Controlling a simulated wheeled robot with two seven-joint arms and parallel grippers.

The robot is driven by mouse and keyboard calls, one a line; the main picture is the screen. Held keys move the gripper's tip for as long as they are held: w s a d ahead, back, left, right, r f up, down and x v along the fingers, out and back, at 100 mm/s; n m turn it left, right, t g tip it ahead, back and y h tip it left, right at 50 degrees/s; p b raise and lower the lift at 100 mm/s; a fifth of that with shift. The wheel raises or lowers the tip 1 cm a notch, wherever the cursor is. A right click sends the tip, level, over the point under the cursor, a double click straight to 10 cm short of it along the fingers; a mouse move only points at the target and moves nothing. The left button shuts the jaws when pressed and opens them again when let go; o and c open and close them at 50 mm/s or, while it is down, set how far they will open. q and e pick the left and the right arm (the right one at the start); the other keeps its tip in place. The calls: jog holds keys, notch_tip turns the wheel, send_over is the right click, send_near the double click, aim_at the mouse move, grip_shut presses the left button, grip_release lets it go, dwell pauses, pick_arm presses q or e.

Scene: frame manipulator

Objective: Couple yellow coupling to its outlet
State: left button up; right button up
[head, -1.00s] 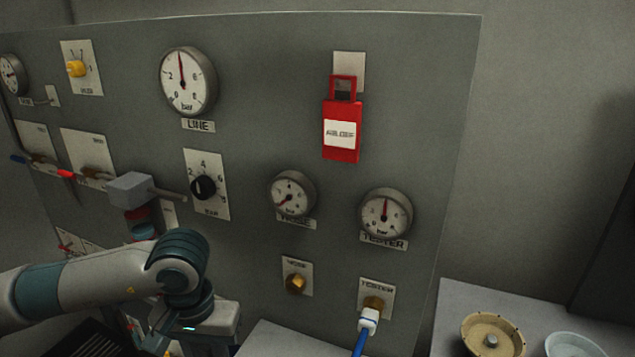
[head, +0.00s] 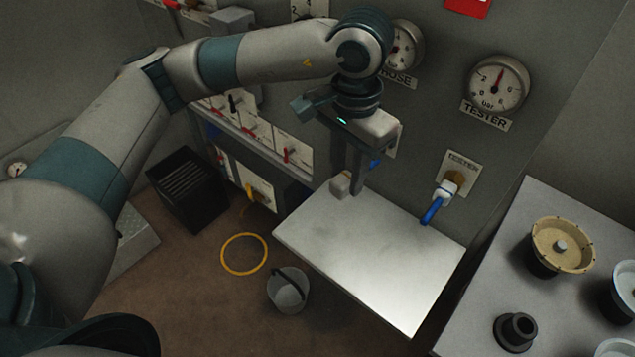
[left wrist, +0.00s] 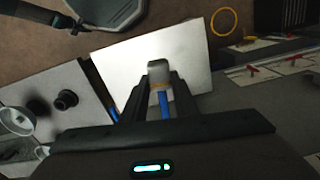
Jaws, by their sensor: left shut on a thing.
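A yellow piece (head: 249,192) stands at a small plate low on the panel, beside a brass-brown fitting (head: 263,197). I cannot tell whether the two are joined. My left gripper (head: 347,188) points down over the pale shelf, away from that plate. It is shut on a small grey-ended piece (head: 340,186). In the left wrist view this piece (left wrist: 158,70) sits between the fingers, with a tan band and a blue part behind it. The fingers partly hide it.
The pale shelf (head: 370,260) is bare. A white coupling (head: 443,192) with a blue hose is on the TESTER outlet. A yellow hose ring (head: 244,254), a bucket (head: 288,291) and a black crate (head: 193,190) are on the floor. The right-hand bench (head: 490,285) carries round parts.

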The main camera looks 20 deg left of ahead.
pick_arm(q)
jog(key=d+r+m, duration=0.1)
jog(key=d, duration=0.1)
jog(key=w+d+r+m, duration=0.1)
jog(key=d+r, duration=0.1)
jog(key=shift+w+d+r, duration=0.1)
jog(key=shift+w+d, duration=0.05)
jog(key=shift+w, duration=0.05)
jog(key=shift+m, duration=0.3)
jog(key=w+d+f+m, duration=0.4)
jog(key=f, duration=0.2)
jog(key=shift+w+d, duration=0.15)
jog(key=shift+w, duration=0.25)
jog(key=s+a+r+n, duration=0.2)
jog(key=a+r, duration=0.1)
jog(key=r, duration=0.1)
jog(key=s+a+r+n, duration=0.2)
jog(key=r+n, duration=0.1)
jog(key=r, duration=0.1)
jog(key=s+a+r+n, duration=0.2)
jog(key=s+a+r, duration=0.1)
jog(key=r, duration=0.1)
jog(key=shift+s+a+n, duration=0.1)
jog(key=shift+a+n, duration=0.2)
dwell(0.3)
